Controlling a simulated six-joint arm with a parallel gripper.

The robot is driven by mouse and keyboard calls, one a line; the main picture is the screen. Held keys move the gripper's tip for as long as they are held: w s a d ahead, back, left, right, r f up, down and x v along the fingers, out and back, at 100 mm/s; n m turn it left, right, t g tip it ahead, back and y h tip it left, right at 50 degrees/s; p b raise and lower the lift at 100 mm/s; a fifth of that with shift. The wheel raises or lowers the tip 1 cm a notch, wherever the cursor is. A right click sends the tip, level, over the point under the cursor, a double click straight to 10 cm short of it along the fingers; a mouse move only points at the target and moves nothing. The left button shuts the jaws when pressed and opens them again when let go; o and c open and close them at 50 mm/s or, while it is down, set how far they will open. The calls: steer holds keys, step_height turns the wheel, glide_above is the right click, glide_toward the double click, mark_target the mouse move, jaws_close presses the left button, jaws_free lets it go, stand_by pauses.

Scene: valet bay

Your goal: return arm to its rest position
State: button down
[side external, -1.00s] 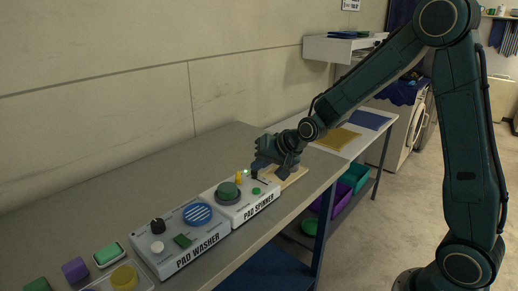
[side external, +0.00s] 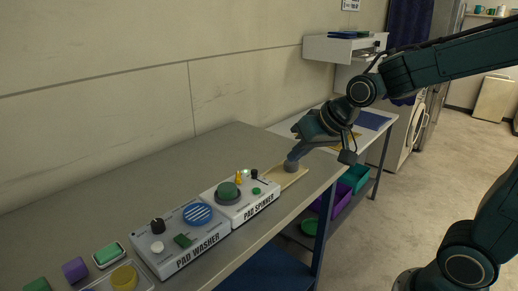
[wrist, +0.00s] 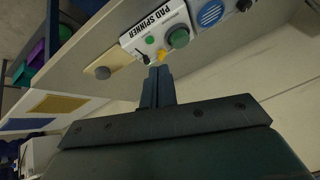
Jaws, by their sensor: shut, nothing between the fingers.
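My gripper (side external: 349,151) is shut and empty, held in the air above the right end of the workbench. In the wrist view its closed fingers (wrist: 157,84) point toward the pad spinner. The pad spinner (side external: 240,202) is a white box with a green dome, a yellow part, a black knob and a small green button. It also shows in the wrist view (wrist: 153,22). The pad washer (side external: 187,238) stands left of it, with a blue striped disc on top. A dark round knob-like piece (side external: 291,166) sits on a wooden board (side external: 285,181) below my gripper.
The grey workbench (side external: 130,190) runs along the wall. Coloured pads and a tray with a yellow disc (side external: 124,278) are at its left end. A second table (side external: 318,118) holds a yellow cloth and a blue cloth (side external: 371,120). Purple and teal bins (side external: 355,177) are underneath.

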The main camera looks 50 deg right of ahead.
steer(key=s+r+n+g, duration=0.1)
steer(key=s+r+n, duration=0.1)
steer(key=s, duration=1.5)
steer(key=shift+s+a+r+n+g+h, duration=0.15)
steer(key=shift+s+a+n+g+h, duration=0.2)
steer(key=shift+n, duration=0.45)
